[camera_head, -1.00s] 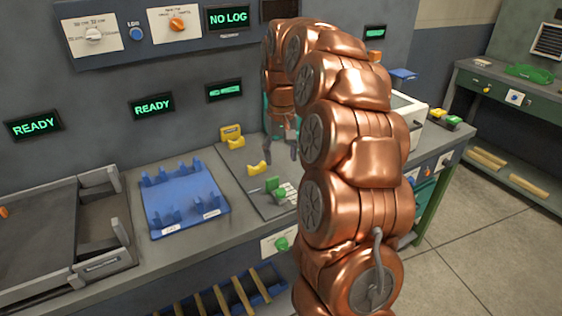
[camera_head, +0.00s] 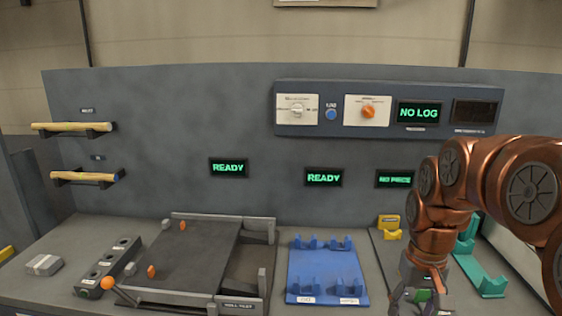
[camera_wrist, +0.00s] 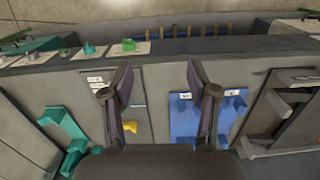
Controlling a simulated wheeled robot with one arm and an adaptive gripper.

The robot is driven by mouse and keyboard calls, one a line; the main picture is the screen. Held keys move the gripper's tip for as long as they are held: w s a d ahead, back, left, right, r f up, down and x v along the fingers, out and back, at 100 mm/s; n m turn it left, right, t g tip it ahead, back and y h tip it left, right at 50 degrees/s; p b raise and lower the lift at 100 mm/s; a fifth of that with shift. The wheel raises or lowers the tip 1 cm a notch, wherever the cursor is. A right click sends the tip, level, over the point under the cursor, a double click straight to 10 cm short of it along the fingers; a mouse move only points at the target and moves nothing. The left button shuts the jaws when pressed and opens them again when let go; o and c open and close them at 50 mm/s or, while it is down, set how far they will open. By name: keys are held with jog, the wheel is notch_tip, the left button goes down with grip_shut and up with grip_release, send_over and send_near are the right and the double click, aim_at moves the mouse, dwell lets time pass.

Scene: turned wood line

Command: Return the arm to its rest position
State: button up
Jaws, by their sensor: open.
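My copper arm comes in from the right side of the head view and bends down over the bench. My gripper (camera_head: 422,300) hangs at the bottom edge of the head view, over the grey plate right of the blue cradle tray (camera_head: 327,270). In the wrist view my gripper (camera_wrist: 160,95) shows two dark fingers spread wide apart with nothing between them. The blue cradle tray (camera_wrist: 184,121) shows behind its right finger there. A yellow piece (camera_wrist: 130,126) lies beyond the left finger.
A black sliding table (camera_head: 190,255) stands left of the tray. A teal cradle (camera_head: 480,270) stands right of my arm. A yellow block (camera_head: 389,222) sits behind the gripper. Two wooden sticks (camera_head: 75,127) rest on wall brackets. Panels read READY (camera_head: 229,168) and NO LOG (camera_head: 419,112).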

jog(key=s+a+f, duration=0.3)
jog(key=s, duration=0.7)
jog(key=s+a+f+n+g, duration=0.1)
jog(key=s+a+f, duration=0.2)
jog(key=s, duration=0.7)
jog(key=shift+s+a, duration=0.4)
jog(key=shift+a, duration=0.15)
jog(key=shift+r, duration=0.1)
